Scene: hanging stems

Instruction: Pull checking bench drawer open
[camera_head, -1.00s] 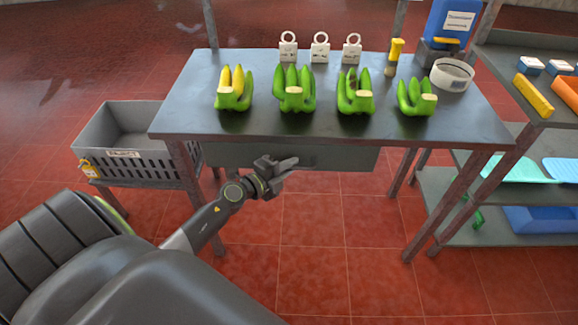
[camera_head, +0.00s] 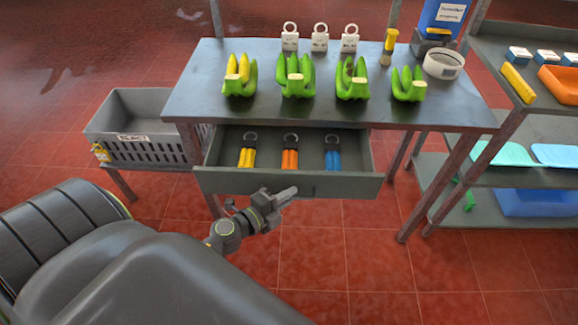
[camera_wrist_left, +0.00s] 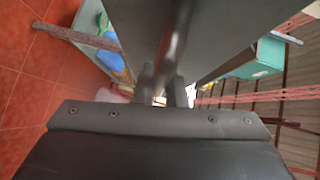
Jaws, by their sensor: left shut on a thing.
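The checking bench (camera_head: 330,112) is a grey metal table, and its drawer (camera_head: 345,187) stands open below the top, pulled out toward me. In the left wrist view the fingers (camera_wrist_left: 163,92) are close together against the dark drawer front. My right gripper is not in view.
Several green banana bunches (camera_head: 296,78) and white tags (camera_head: 320,40) stand on the bench top. A grey crate (camera_head: 150,140) is at the left, and a shelf rack (camera_head: 525,125) with trays is at the right. Red tiled floor is clear in front.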

